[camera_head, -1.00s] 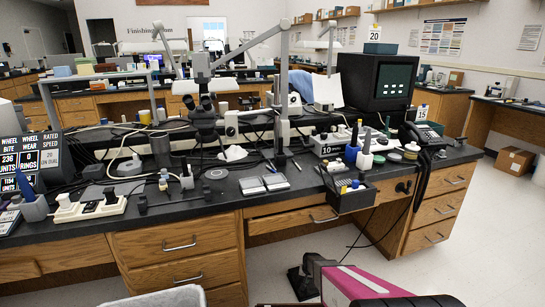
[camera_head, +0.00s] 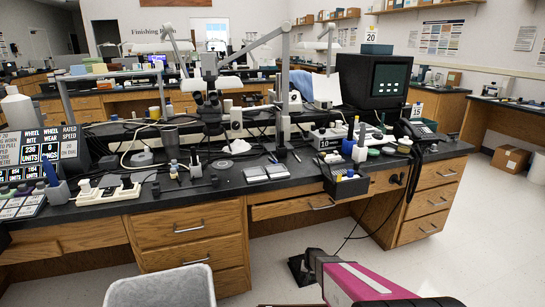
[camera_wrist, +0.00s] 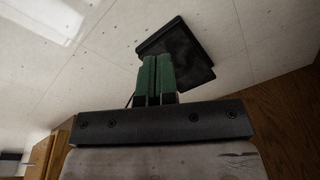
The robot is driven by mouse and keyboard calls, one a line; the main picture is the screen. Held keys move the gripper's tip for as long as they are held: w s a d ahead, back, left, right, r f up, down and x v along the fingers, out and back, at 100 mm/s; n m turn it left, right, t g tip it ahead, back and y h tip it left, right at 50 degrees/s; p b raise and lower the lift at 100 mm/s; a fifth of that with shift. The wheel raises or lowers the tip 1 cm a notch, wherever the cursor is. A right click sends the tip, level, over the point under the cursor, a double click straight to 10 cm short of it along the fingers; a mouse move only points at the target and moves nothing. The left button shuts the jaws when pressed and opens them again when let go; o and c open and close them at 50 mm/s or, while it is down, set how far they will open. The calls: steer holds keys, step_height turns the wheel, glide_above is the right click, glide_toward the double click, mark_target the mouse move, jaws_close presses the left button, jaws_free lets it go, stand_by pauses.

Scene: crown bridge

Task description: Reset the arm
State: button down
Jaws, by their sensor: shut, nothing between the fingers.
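My gripper (camera_wrist: 156,78) shows in the wrist view, with two green fingers pressed together and nothing between them. It points over the pale floor, toward a dark flat object (camera_wrist: 183,52) lying there. In the head view my pink and black arm (camera_head: 352,282) reaches in at the lower right, in front of the workbench. The fingers cannot be told apart clearly in the head view.
The black-topped workbench (camera_head: 230,187) with wooden drawers spans the middle, crowded with a microscope (camera_head: 209,98), monitor (camera_head: 376,80) and small tools. A grey bin (camera_head: 160,288) stands at the front. A dark foot pedal (camera_head: 300,270) lies on the floor. Open floor (camera_head: 470,245) is at right.

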steer(key=s+r, duration=0.6)
steer(key=r, duration=0.7)
steer(key=s+r+n+g, duration=0.1)
steer(key=s+r, duration=0.6)
steer(key=r, duration=0.5)
steer(key=s+r+n, duration=0.1)
steer(key=s+r, duration=0.6)
steer(key=r, duration=0.6)
steer(key=shift+r+g+h, duration=0.3)
steer(key=shift+r, duration=0.05)
steer(key=shift+s, duration=0.1)
